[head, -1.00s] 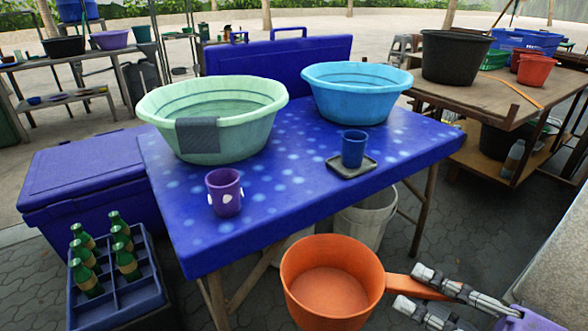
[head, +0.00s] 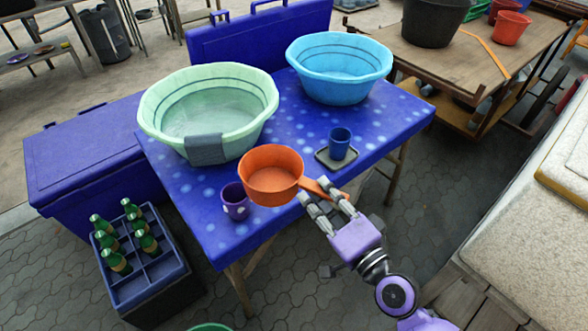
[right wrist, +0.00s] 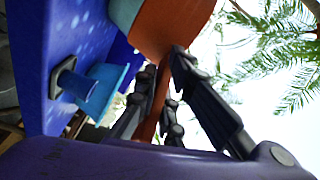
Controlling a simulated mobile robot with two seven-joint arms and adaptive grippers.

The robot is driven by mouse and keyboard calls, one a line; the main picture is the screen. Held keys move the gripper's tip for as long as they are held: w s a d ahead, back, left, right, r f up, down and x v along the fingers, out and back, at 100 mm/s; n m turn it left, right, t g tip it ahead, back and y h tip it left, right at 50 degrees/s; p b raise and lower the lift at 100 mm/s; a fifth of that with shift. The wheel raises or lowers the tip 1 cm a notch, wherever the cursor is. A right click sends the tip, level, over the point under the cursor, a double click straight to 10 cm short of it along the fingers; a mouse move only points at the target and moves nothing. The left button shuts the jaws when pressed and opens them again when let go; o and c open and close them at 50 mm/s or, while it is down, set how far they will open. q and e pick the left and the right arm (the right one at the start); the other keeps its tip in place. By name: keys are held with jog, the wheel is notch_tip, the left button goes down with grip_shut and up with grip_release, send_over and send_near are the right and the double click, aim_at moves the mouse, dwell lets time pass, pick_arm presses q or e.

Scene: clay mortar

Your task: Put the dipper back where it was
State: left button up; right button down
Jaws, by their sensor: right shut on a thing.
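The orange dipper (head: 271,178) is held by its handle in my right gripper (head: 326,196), which is shut on it. In the head view its bowl shows over the front part of the blue spotted table (head: 205,228), between the purple mug and the blue cup. I cannot tell whether its bottom touches the tabletop. In the right wrist view the dipper's orange bowl (right wrist: 170,28) is ahead of the fingers (right wrist: 162,95). The green basin (head: 165,140) stands on the table behind it, a grey cloth over its rim. The blue basin (head: 340,80) stands further right. My left gripper is not seen.
A purple mug (head: 235,203) stands close to the dipper's left. A blue cup (head: 340,142) stands on a dark square tray (head: 322,157) to its right. A bottle crate (head: 165,268) stands on the ground at left. A wooden cart (head: 470,75) is at right.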

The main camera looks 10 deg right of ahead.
pick_arm(q)
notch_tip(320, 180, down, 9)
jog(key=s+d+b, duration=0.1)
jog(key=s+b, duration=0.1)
jog(key=b, duration=0.8)
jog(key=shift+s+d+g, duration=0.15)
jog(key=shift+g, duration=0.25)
pick_arm(e)
jog(key=w+d+f, duration=0.2)
jog(key=w+f, duration=0.4)
jog(key=w+d+f, duration=0.3)
jog(key=w+f, duration=0.3)
jog(key=shift+w+d+f, duration=0.25)
jog(key=shift+d+f, duration=0.05)
jog(key=shift+f, duration=0.1)
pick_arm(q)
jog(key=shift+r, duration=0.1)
pick_arm(e)
jog(key=shift+f, duration=0.2)
jog(key=c, duration=1.9)
grip_release()
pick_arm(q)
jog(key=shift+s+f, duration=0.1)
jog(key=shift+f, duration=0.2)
pick_arm(e)
jog(key=shift+o, duration=0.2)
